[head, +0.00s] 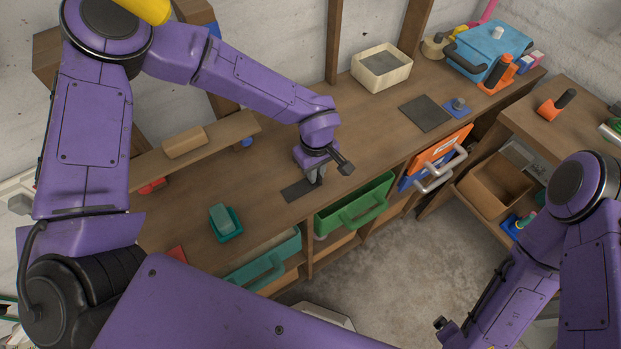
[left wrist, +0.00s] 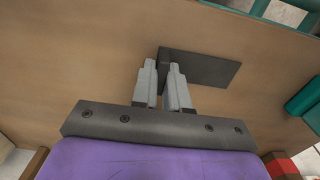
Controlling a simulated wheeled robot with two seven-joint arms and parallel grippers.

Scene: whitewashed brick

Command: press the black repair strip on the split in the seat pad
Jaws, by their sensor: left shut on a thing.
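The black repair strip (head: 297,190) is a flat dark rectangle at the front edge of the bench, just below my left gripper (head: 316,178). In the left wrist view my left gripper (left wrist: 163,68) has its grey fingers shut on one end of the strip (left wrist: 207,69); the rest sticks out to the right. I cannot tell whether the strip touches the wood. A flat dark grey square (head: 425,113) farther right on the bench may be the seat pad; no split can be made out on it. My right gripper (head: 441,323) is small and unclear at the bottom.
The bench (head: 270,160) is clear around the strip. A teal block (head: 225,222) stands to the left. A cream bin (head: 381,68), a blue box (head: 488,48) and an orange tool (head: 497,77) stand farther back. A green bin (head: 355,205) hangs below the front edge.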

